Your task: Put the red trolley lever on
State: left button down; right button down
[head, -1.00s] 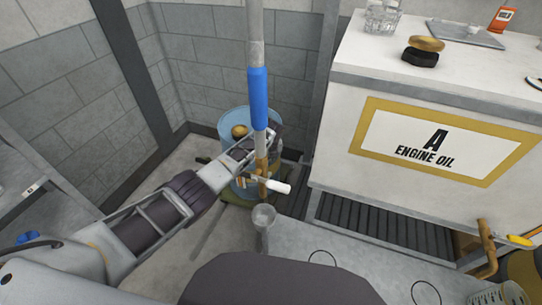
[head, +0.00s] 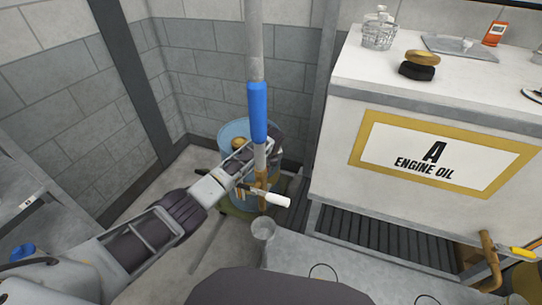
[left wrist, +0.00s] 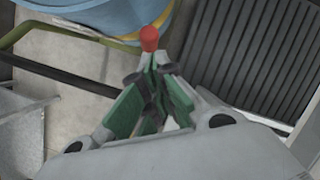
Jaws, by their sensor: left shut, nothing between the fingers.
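The red knob (left wrist: 149,38), which looks like the end of the trolley lever, shows in the left wrist view just beyond my left fingertips. The rest of the lever cannot be made out, and I cannot tell whether the fingers touch the knob. My left gripper (left wrist: 149,66) is shut and empty, its green-sided fingers meeting just short of the knob. In the head view the left arm reaches to the blue drum (head: 232,131), partly behind the vertical pipe, and the red knob is hidden. My right gripper is not in view.
A vertical pipe with a blue sleeve (head: 257,112) and a white-handled valve (head: 275,200) stands in front of the drum. A grey cup (head: 263,228) is below it. The engine oil cabinet (head: 337,110) is on the right, with a dark floor grate (head: 365,235) below.

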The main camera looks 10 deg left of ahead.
pick_arm(q)
jog(key=v, duration=0.8)
dwell(0.4)
jog(key=shift+s+r, duration=0.1)
dwell(0.4)
